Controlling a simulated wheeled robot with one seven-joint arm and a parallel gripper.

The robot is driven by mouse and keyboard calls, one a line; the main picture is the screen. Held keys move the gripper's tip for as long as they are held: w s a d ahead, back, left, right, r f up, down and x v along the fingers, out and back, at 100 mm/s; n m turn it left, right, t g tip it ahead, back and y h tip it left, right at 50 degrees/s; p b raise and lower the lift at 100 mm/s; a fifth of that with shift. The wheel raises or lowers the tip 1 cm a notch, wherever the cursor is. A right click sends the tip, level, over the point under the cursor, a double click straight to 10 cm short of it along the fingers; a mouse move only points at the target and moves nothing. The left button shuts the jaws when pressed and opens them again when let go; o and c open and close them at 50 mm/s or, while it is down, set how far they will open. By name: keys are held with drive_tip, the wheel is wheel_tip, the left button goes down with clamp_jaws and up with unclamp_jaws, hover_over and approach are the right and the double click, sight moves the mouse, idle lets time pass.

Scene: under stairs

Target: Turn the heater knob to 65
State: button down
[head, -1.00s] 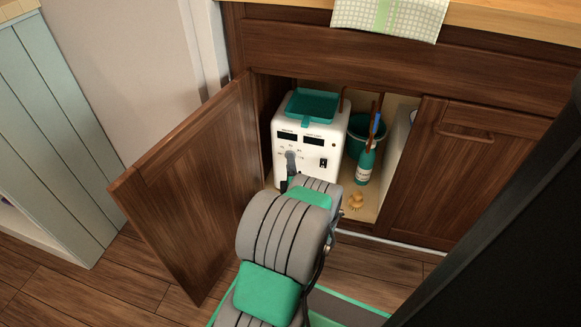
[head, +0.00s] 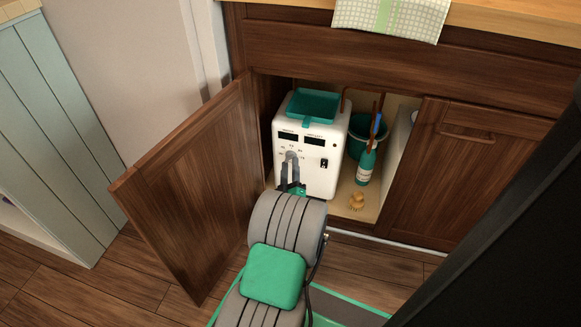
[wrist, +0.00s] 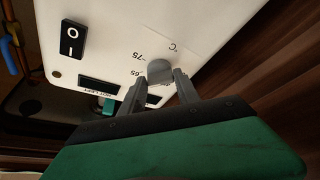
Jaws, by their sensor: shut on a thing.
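The heater (head: 319,180) is a white box with a teal top, standing inside the open cabinet. Its grey round knob (wrist: 160,71) is on the front panel, below two dark displays in the head view. My gripper (head: 290,166) reaches the panel from the front. In the wrist view, my gripper's two grey fingers (wrist: 160,84) lie on either side of the knob, shut on it. Printed marks 75, 65 and °C show around the knob there; the 65 is beside the left finger. The knob's pointer is not clear, so I cannot tell its setting.
A black rocker switch (wrist: 73,39) is on the same panel. The open cabinet door (head: 190,185) stands left of my arm.

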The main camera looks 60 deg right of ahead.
drive_tip(key=shift+w+m, duration=0.1)
drive_tip(key=shift+m, duration=0.2)
drive_tip(key=shift+r, duration=0.1)
drive_tip(key=c, duration=0.9)
unclamp_jaws()
